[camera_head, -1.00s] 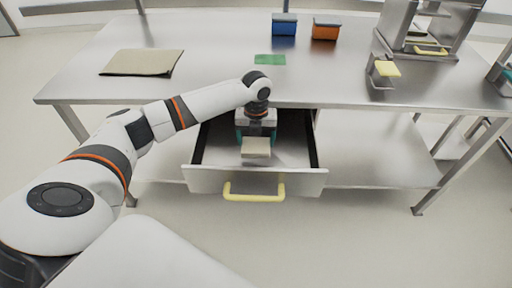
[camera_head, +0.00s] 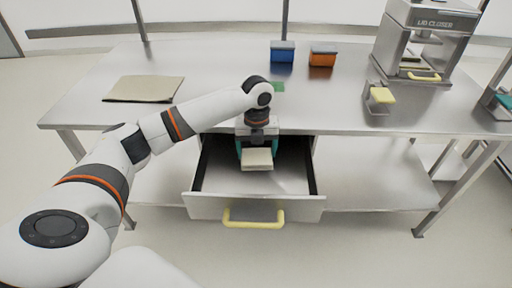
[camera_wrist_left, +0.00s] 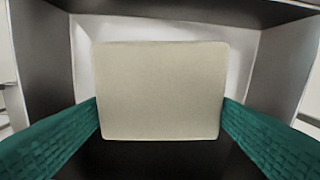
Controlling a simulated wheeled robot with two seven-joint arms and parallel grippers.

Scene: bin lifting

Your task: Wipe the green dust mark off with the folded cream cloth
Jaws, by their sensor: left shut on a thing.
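The folded cream cloth (camera_head: 257,160) is a small pale block between the fingers of my left gripper (camera_head: 256,150), above the open drawer (camera_head: 290,180). In the left wrist view the cloth (camera_wrist_left: 160,90) fills the middle, with a teal finger touching it on each side. The green dust mark (camera_head: 278,87) is a small patch on the table top behind my left wrist, which hides part of it.
The drawer's yellow handle (camera_head: 253,217) faces me. A beige folded mat (camera_head: 145,88) lies at the table's left. A blue box (camera_head: 282,53) and an orange box (camera_head: 322,57) stand at the back. The lid closer machine (camera_head: 428,35) stands at the right.

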